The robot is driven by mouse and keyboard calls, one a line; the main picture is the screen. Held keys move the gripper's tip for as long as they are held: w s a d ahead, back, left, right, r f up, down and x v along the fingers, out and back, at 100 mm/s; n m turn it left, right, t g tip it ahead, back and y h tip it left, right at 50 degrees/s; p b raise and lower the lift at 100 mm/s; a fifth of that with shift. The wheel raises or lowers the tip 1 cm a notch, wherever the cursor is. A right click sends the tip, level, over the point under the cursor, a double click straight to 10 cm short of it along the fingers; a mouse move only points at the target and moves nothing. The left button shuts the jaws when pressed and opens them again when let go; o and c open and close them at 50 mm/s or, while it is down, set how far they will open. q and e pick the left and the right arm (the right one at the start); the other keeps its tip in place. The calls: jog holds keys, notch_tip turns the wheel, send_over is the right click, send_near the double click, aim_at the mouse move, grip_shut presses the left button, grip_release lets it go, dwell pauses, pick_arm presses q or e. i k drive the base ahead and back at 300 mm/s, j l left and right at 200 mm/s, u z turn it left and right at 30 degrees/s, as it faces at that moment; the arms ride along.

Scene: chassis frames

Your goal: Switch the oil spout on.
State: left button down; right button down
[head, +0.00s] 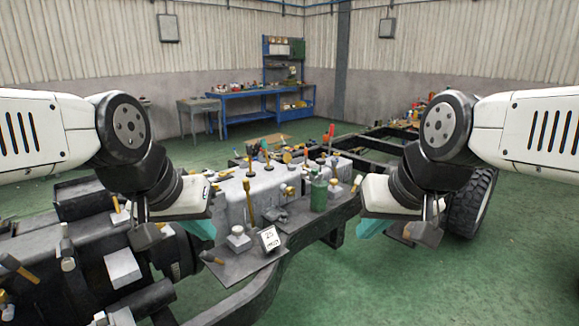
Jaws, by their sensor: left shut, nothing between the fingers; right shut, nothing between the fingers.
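I cannot tell for certain which part is the oil spout or its switch. A green can-shaped container (319,193) stands upright on a dark plate at the centre, beside a grey metal block (262,190). Brass-coloured fittings (290,190) and upright handles show on the block. My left gripper (204,231) is shut and empty, with teal fingers, at the left of the block. My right gripper (371,228) is shut and empty, to the right of the green container and apart from it. The fingertips are partly hidden by perspective.
Hammers and loose parts lie on the chassis at left. A large tyre (472,205) stands at right. A blue workbench (250,94) is at the back. Green floor is free at lower right.

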aim_at(316, 175)
jog(key=i+u, duration=0.1)
jog(key=i, duration=0.75)
